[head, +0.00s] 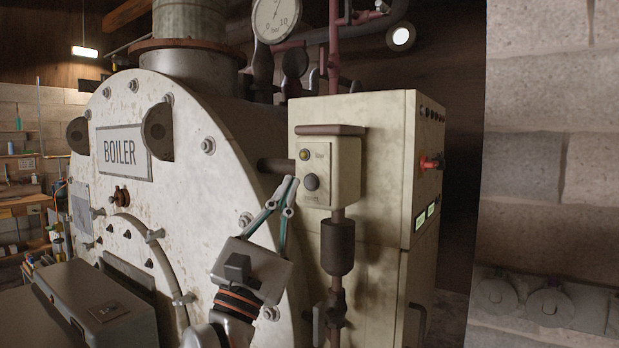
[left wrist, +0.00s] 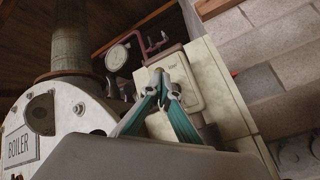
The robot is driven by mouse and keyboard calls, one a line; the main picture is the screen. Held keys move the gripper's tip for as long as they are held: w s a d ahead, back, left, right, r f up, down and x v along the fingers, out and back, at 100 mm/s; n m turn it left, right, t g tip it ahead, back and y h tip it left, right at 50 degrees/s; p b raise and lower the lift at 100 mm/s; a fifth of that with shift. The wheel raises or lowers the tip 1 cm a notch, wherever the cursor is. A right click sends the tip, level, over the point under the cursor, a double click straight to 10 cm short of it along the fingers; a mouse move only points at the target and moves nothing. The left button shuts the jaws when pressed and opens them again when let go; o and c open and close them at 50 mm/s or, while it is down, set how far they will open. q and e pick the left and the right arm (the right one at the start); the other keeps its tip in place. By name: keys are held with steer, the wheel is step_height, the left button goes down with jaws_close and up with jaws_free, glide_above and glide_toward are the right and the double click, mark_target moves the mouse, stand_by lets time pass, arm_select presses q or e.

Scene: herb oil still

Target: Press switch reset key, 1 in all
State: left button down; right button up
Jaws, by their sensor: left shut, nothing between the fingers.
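The cream switch box (head: 343,165) is fixed upright on the front of the pale cabinet, under a small brown hood. It carries a small yellowish round button (head: 304,154) and, below it, a larger dark round key (head: 311,182).
The large boiler (head: 195,150) fills the left and middle. A pipe with a dark fitting (head: 338,247) runs down below the box. The cabinet side (head: 425,165) has a red switch (head: 431,162). A block wall (head: 550,180) stands at right.

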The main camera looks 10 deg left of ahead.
arm_select(q)
steer(key=shift+s+a+p, duration=0.15)
steer(key=shift+s, duration=0.35)
steer(key=shift+s+a+p, duration=0.15)
steer(key=shift+s, duration=0.35)
steer(key=s+d+f+m+g, duration=0.1)
steer(key=f+m+g, duration=0.2)
steer(key=f+m, duration=0.85)
steer(key=s+d+f+m+g+h, duration=0.1)
steer(key=f+m+g, duration=0.25)
steer(key=f, duration=1.45)
steer(key=s+d+f+m+g, duration=0.1)
steer(key=f+m+g, duration=0.1)
steer(key=f+m, duration=0.9)
steer(key=s+a+f+m+g+y, duration=0.1)
steer(key=s+f, duration=0.4)
steer(key=f, duration=0.5)
steer(key=s+a+f+m+g+y, duration=0.1)
steer(key=s+a+f+g+y, duration=0.1)
steer(key=s+f, duration=0.4)
steer(key=s+a+f+m+g+y, duration=0.2)
steer(key=s+a+f+g, duration=0.1)
steer(key=f, duration=1.1)
steer(key=s+g, duration=0.1)
steer(key=s, duration=0.1)
steer(key=shift+s+a+f, duration=0.3)
steer(key=shift+s+f, duration=0.05)
steer(key=shift+s, duration=0.05)
